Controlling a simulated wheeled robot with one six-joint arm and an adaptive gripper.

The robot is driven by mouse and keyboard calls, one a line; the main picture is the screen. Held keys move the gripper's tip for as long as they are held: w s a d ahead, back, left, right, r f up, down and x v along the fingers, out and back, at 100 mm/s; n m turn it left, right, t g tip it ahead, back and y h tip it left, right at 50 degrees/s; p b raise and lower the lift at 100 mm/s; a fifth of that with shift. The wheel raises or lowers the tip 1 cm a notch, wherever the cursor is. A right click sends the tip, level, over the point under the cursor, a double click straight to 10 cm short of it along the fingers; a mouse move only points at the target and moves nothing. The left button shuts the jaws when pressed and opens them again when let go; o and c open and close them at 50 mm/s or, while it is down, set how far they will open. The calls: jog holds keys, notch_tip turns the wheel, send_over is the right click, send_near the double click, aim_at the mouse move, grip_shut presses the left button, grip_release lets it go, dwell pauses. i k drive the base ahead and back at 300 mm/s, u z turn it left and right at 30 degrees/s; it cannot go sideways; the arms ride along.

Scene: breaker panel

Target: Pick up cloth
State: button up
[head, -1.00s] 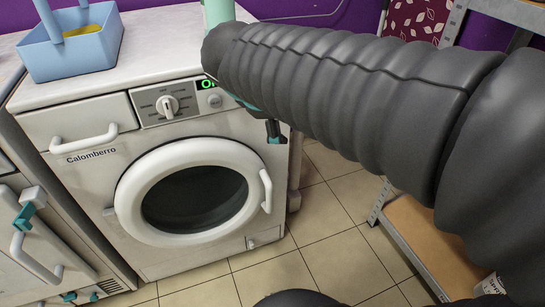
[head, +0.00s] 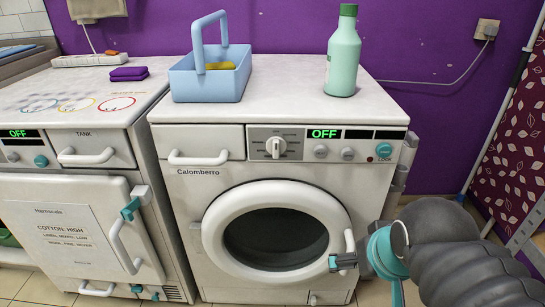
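My gripper (head: 345,262) is at the lower right in the head view, in front of the washing machine, with its tip by the round door's handle (head: 350,246). I cannot tell whether it touches the handle or whether its fingers are open. No cloth can be made out for certain. A small purple folded or stacked item (head: 129,73) lies on the left machine's top; I cannot tell if it is cloth or sponge. A pale beige item (head: 97,9) hangs on the wall at the top left. The washing machine's round door (head: 277,238) looks closed, its inside dark.
A light blue basket (head: 211,83) with something yellow in it and a green bottle (head: 343,52) stand on the washing machine (head: 285,101). The left machine (head: 85,235) has a closed front door. A patterned dark red panel (head: 518,150) stands at the right. The washer's front top is clear.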

aim_at(121, 74)
jog(key=u, duration=1.2)
